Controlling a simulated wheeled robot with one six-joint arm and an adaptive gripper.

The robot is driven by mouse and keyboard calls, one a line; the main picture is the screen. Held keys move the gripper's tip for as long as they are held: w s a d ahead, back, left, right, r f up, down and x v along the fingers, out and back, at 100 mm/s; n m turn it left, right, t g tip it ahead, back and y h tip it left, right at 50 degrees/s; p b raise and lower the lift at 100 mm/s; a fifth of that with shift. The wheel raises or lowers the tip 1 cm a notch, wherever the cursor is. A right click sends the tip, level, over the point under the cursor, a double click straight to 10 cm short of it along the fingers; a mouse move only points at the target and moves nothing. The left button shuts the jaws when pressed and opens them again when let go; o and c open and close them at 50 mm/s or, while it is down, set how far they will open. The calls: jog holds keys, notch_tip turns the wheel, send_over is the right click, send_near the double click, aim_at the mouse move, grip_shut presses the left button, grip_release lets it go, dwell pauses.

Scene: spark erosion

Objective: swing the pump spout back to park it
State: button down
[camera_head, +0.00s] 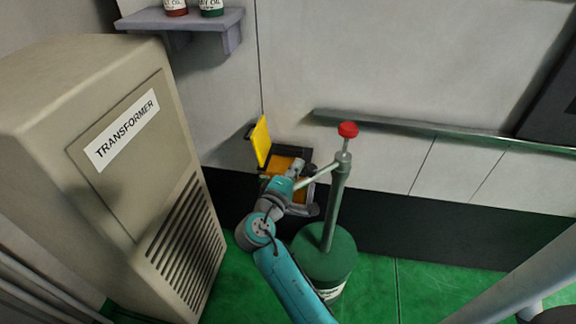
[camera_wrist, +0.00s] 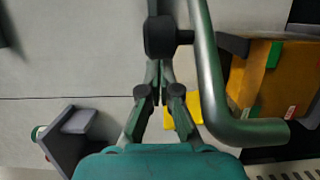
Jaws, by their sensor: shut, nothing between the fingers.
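The pump (camera_head: 337,205) stands upright on a green drum (camera_head: 325,262) and has a red knob (camera_head: 347,129) on top. Its thin spout (camera_head: 318,174) reaches left and down from the pump head toward the open box at the wall. In the wrist view the spout (camera_wrist: 208,75) comes down on the right and bends right to its end. A black block (camera_wrist: 160,37) sticks out from its left side. My gripper (camera_wrist: 157,68) is shut and empty at this block, left of the pipe. The block partly hides the fingers; I cannot tell whether they touch it.
The open box (camera_wrist: 262,80) has an orange inside and a yellow lid (camera_head: 261,141). The transformer cabinet (camera_head: 115,150) stands close on the left. A shelf (camera_head: 185,20) with cans is above it. A rail (camera_head: 420,129) runs along the wall on the right.

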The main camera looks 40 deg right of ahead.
aim_at(314, 173)
jog(key=shift+s, duration=0.4)
jog(key=shift+s, duration=0.1)
jog(key=shift+s+a+n+t+y, duration=0.1)
jog(key=shift+s+n+t+y, duration=0.3)
jog(key=shift+s+n+t, duration=0.4)
jog(key=s+n+t+y, duration=0.1)
jog(key=s+t, duration=0.1)
jog(key=s+n+t+y, duration=0.1)
jog(key=s+t, duration=0.1)
jog(key=shift+s+n+y, duration=0.1)
jog(key=shift+n+y, duration=0.2)
jog(key=shift+y, duration=0.1)
jog(key=shift+s+d, duration=0.25)
jog(key=shift+s, duration=0.5)
jog(key=shift+s+d, duration=0.2)
jog(key=shift+s, duration=0.55)
jog(key=shift+s+d, duration=0.1)
